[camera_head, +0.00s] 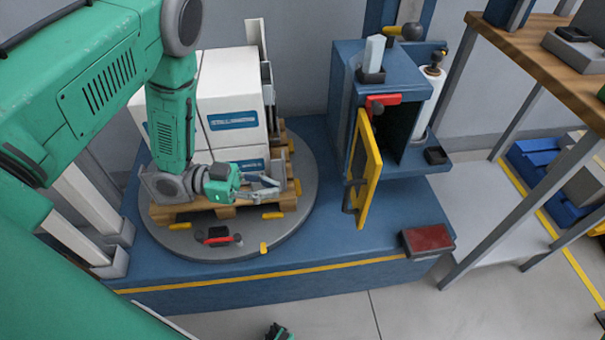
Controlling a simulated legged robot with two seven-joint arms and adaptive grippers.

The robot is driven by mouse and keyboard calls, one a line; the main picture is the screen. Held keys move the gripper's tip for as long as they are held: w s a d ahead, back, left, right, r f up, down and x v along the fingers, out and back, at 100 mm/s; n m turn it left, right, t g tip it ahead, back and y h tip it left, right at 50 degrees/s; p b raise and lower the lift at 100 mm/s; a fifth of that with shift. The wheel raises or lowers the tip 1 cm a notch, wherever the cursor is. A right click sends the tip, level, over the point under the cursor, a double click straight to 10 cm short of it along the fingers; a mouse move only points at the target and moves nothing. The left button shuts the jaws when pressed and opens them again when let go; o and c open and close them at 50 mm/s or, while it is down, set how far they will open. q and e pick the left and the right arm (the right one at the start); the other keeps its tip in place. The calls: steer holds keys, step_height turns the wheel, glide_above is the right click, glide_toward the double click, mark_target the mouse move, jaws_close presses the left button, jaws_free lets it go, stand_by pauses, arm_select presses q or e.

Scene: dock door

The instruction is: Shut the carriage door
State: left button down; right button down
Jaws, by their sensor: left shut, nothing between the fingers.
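The carriage door (366,175) is a yellow-framed panel on the front of the blue carriage (345,75). It stands swung open, and the dark inside of the carriage shows to its right. A red latch piece (383,100) sits at the top of the opening. My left gripper (272,186) is shut and empty, in front of the boxes and to the left of the door, apart from it. A small green and dark part at the bottom edge seems to be my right gripper (279,333); its fingers cannot be made out.
White boxes (228,105) stand on a wooden pallet (200,212) on a round grey turntable (178,240). A dark red pad (428,241) lies at the blue base's front right corner. A wooden-topped bench (545,60) stands at right. The base between turntable and door is clear.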

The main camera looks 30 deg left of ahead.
arm_select(q)
steer(key=b+x, duration=0.3)
steer(key=x, duration=0.9)
steer(key=shift+d, duration=0.35)
steer(key=shift+f, duration=0.1)
